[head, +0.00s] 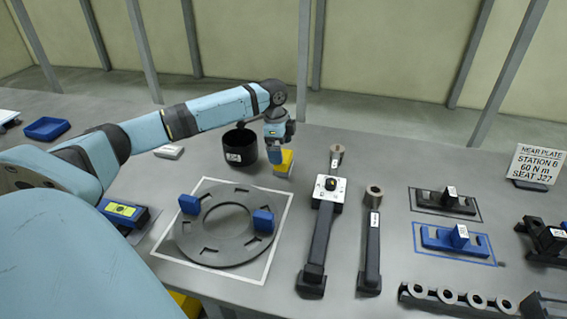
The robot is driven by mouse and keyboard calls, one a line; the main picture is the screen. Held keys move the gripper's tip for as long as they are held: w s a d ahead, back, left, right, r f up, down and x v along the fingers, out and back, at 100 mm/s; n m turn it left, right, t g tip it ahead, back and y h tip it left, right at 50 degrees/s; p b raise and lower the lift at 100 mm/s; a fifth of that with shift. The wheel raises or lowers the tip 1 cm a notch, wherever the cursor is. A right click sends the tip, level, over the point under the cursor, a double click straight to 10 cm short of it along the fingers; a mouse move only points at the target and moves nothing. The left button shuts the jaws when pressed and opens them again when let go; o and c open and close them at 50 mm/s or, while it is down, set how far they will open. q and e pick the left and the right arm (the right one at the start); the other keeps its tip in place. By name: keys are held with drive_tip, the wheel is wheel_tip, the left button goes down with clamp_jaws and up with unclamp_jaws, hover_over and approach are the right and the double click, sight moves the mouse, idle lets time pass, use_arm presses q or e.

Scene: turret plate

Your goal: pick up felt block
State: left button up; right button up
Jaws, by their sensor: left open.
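A small yellow block (284,163), the likeliest felt block, stands on the grey table just right of the black cup. My left gripper (275,157) points down at the block's left side, and its fingers overlap the block in the head view. The jaws are open. I cannot tell whether the fingers touch the block or whether it lies between them. My right gripper is not in view.
A black cup (240,146) stands close to my left gripper's left. A ring plate (195,245) with two blue blocks lies in front. Two long dark tools (322,235) lie to the right. A pale block (168,151) lies left of the cup. The table behind is clear.

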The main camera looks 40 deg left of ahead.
sight(284, 156)
use_arm(q)
drive_tip(key=shift+w+d+f, duration=0.1)
drive_tip(key=shift+d+f, duration=0.05)
drive_tip(key=shift+f, duration=0.75)
drive_tip(key=shift+w+d+f, duration=0.1)
drive_tip(key=shift+d+f, duration=0.05)
drive_tip(key=shift+f, duration=0.7)
drive_tip(key=shift+d+f, duration=0.15)
drive_tip(key=shift+f, duration=0.75)
drive_tip(key=c, duration=1)
drive_tip(key=shift+o, duration=0.2)
drive_tip(key=shift+r, duration=0.1)
wheel_tip(284, 156, up, 20)
drive_tip(key=p, duration=0.1)
drive_tip(key=shift+o, duration=1.3)
drive_tip(key=shift+c, duration=0.7)
drive_tip(key=shift+s, duration=0.1)
